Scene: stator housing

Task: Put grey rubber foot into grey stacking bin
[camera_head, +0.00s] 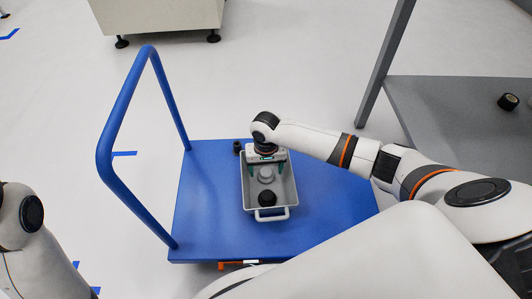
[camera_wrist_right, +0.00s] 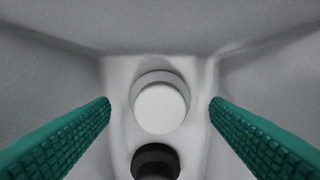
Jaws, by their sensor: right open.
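The grey stacking bin (camera_head: 292,187) sits on the blue cart. A light grey round piece, which looks like the grey rubber foot (camera_head: 266,174), is inside the bin; it also shows in the right wrist view (camera_wrist_right: 160,106), centred between the fingers. My right gripper (camera_head: 267,169) points down over the bin with its green fingers apart, one on each side of the grey foot. In the right wrist view a clear gap separates each finger from the foot. My left gripper is out of view; only part of the left arm shows.
A black round piece (camera_head: 267,197) lies in the bin near its handle. A small dark object (camera_head: 237,147) stands on the cart (camera_head: 205,210) behind the bin. The blue push rail (camera_head: 128,95) rises at the left. A grey table (camera_head: 440,110) at right holds a black round object (camera_head: 508,101).

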